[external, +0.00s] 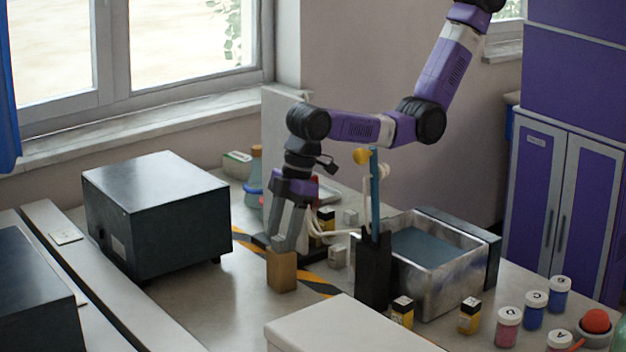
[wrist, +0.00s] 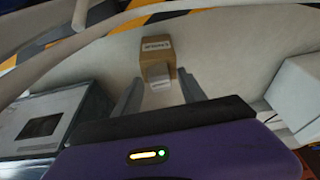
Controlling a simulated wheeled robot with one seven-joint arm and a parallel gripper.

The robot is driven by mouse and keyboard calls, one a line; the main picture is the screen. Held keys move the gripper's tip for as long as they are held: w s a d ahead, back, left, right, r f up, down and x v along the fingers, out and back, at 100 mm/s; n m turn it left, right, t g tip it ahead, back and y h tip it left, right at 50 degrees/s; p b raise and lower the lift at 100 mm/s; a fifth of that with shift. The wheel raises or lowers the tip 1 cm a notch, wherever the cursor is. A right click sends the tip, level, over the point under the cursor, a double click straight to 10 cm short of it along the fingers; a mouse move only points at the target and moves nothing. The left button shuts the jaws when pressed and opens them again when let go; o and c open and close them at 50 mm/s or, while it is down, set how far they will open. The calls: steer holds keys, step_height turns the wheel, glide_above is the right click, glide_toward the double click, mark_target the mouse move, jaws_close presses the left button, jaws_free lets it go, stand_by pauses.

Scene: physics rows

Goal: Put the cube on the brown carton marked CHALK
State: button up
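The brown carton marked CHALK (external: 282,272) stands upright on the table below my gripper (external: 284,240). The wrist view shows the carton (wrist: 157,44) upside down, with its white label. The small light grey cube (wrist: 158,74) is at the carton's top end, between my two fingers. It appears to rest on the top, but I cannot see the contact clearly. My gripper (wrist: 160,80) is open, with a gap on each side of the cube. In the external view the fingers largely hide the cube.
A dark box (external: 155,215) stands to the left and a white box (external: 345,328) in front. A black holder (external: 374,272) with upright tools and a metal tray (external: 440,285) are to the right. Small pale cubes (external: 337,256) and several jars surround them.

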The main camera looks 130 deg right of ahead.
steer(key=b+v, duration=0.1)
steer(key=v, duration=1.1)
steer(key=shift+r, duration=0.15)
